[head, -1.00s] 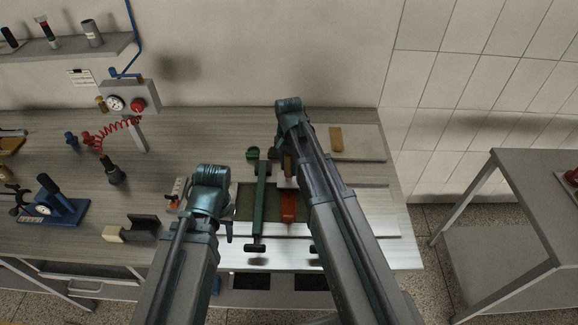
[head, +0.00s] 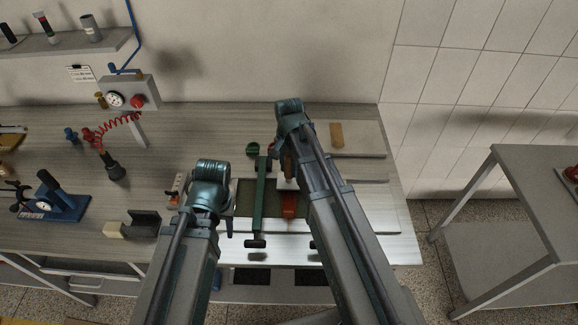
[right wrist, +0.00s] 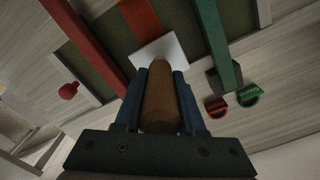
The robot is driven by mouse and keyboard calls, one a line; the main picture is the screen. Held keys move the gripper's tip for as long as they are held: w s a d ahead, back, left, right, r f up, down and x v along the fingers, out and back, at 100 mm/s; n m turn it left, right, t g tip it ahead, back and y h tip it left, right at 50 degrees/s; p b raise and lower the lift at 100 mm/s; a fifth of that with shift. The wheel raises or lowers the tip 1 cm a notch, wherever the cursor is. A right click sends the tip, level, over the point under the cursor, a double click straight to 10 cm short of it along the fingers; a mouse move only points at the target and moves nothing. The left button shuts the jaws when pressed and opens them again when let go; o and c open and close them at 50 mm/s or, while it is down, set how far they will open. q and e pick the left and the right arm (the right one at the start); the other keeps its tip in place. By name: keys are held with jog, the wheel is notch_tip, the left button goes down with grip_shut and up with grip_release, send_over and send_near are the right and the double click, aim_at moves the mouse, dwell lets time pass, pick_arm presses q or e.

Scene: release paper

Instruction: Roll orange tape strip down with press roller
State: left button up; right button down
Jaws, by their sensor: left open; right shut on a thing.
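An orange tape strip (head: 289,206) lies on the dark green mat (head: 258,200), partly behind my right arm in the head view. It also shows at the top of the right wrist view (right wrist: 139,18). My right gripper (right wrist: 157,92) is shut on a brown, rounded handle (right wrist: 160,100), which I take as the press roller's. A white flat piece (right wrist: 160,52) shows at the handle's far end, by the strip's end. Whether the roller touches the strip is hidden. My left gripper (head: 229,226) is open and empty, left of the mat; its fingers are mostly hidden.
A green bar (head: 261,205) crosses the mat left of the strip; a red bar (right wrist: 80,40) shows in the right wrist view. Green (right wrist: 248,95) and red (right wrist: 216,105) round pieces lie nearby. A pale board (head: 358,141) with a tan block is at the back right.

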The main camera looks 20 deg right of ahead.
jog(key=shift+s+a, duration=0.15)
jog(key=shift+s, duration=0.35)
jog(key=shift+s+a, duration=0.15)
jog(key=shift+s, duration=0.5)
jog(key=shift+s+a, duration=0.15)
jog(key=shift+s, duration=0.25)
jog(key=shift+r, duration=0.1)
notch_tip(320, 180, up, 7)
jog(key=p, duration=0.7)
dwell(0.5)
